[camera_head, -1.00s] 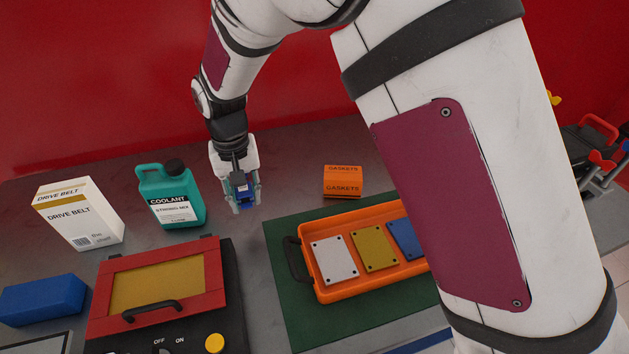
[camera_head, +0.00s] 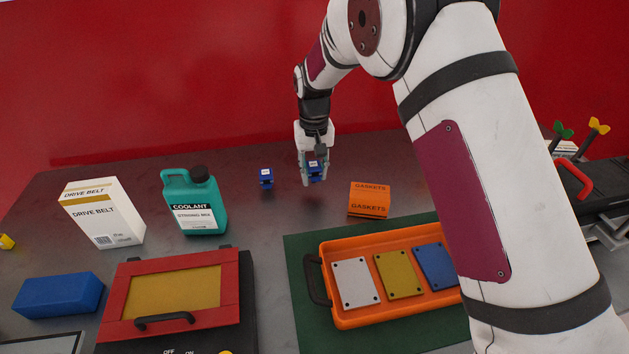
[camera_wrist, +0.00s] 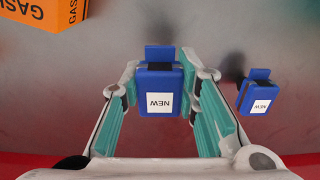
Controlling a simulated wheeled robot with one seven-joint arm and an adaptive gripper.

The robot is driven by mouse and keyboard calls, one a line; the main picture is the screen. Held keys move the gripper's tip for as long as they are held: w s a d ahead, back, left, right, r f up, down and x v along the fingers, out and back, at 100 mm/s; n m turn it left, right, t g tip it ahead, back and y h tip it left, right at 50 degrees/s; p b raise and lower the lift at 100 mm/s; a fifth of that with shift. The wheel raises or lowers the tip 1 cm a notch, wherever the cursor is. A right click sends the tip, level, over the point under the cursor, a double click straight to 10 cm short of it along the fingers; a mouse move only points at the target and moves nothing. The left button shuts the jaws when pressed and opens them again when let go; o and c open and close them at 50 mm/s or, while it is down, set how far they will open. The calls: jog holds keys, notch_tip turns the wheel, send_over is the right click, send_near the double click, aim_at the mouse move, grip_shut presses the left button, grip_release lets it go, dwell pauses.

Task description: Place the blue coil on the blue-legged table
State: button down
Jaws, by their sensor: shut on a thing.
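A blue coil (camera_head: 315,171) with a white label is between the fingers of my gripper (camera_head: 314,178). My gripper is shut on it and holds it above the grey table (camera_head: 225,262). In the wrist view the held coil (camera_wrist: 160,92) shows its "NEW" label between the teal finger pads (camera_wrist: 160,110). A second blue coil (camera_head: 266,178) stands on the table just left of my gripper. It also shows in the wrist view (camera_wrist: 256,94), to the right of the fingers. No blue table legs show in these frames.
An orange gaskets box (camera_head: 369,200) stands right of my gripper. An orange tray (camera_head: 345,321) with several coloured plates lies on a green mat (camera_head: 300,255). A coolant jug (camera_head: 194,202), a drive belt box (camera_head: 101,213), a blue block (camera_head: 58,295) and a red-framed unit (camera_head: 110,300) stand to the left.

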aim_at(315, 180)
jog(key=shift+f, duration=1.7)
jog(key=shift+f, duration=0.1)
jog(key=c, duration=1.2)
grip_release()
jog(key=shift+f, duration=0.1)
notch_tip(315, 180, up, 12)
jog(key=shift+f, duration=0.1)
jog(key=shift+r, duration=0.3)
